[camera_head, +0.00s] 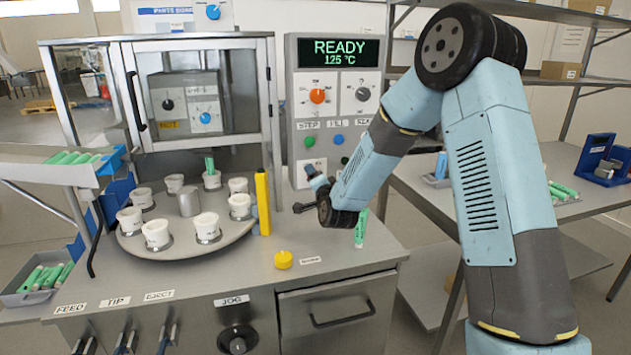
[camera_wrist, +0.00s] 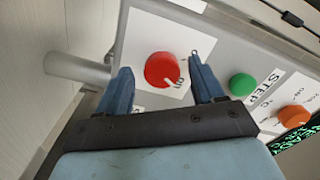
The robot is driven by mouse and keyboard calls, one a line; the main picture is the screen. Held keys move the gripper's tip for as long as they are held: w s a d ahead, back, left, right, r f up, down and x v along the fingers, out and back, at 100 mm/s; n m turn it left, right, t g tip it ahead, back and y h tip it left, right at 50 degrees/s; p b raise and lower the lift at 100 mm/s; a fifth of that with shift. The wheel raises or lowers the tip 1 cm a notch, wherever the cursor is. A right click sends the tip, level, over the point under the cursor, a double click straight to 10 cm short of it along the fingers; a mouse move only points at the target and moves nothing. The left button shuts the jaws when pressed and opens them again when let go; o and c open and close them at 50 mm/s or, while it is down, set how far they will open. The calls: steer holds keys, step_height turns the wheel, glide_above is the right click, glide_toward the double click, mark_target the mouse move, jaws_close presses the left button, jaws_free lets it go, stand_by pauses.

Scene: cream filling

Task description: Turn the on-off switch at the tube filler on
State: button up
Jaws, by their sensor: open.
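The on-off switch is a round red knob (camera_wrist: 161,69) on a white plate in the wrist view. A pale mark shows on its lower right edge, and small lettering there is partly readable; I cannot tell its setting for sure. My gripper (camera_wrist: 162,66) is open, with one blue finger on each side of the knob; I cannot tell whether they touch it. In the head view my gripper (camera_head: 318,180) is at the lower part of the tube filler's control panel (camera_head: 291,120), and the knob is hidden there. The display (camera_head: 339,53) reads READY, 125 °C.
A green button (camera_wrist: 242,85) and an orange knob (camera_wrist: 293,117) are close to the switch. A turntable (camera_head: 185,240) with several white cups, a yellow post (camera_head: 263,202) and a yellow knob (camera_head: 283,260) are to the left. A green tube (camera_head: 361,228) stands near my wrist.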

steer(key=shift+s, duration=0.15)
steer(key=v, duration=1.3)
steer(key=shift+s, duration=0.25)
steer(key=shift+d, duration=0.1)
steer(key=s+d+r+n+g+h, duration=0.3)
steer(key=s+d+r+n+g, duration=0.3)
steer(key=s+d+r, duration=0.45)
steer(key=s+d+r+n+g+h, duration=0.1)
steer(key=s+d+r+g, duration=0.1)
steer(key=s, duration=0.8)
steer(key=s+d+r+n+g+h, duration=0.1)
steer(key=s+d+n+g, duration=0.1)
steer(key=s+d, duration=0.5)
steer(key=s+g, duration=0.1)
steer(key=s, duration=0.3)
steer(key=shift+s+d+r+g, duration=0.25)
steer(key=shift+d+r+g, duration=0.05)
steer(key=shift+r+g, duration=0.1)
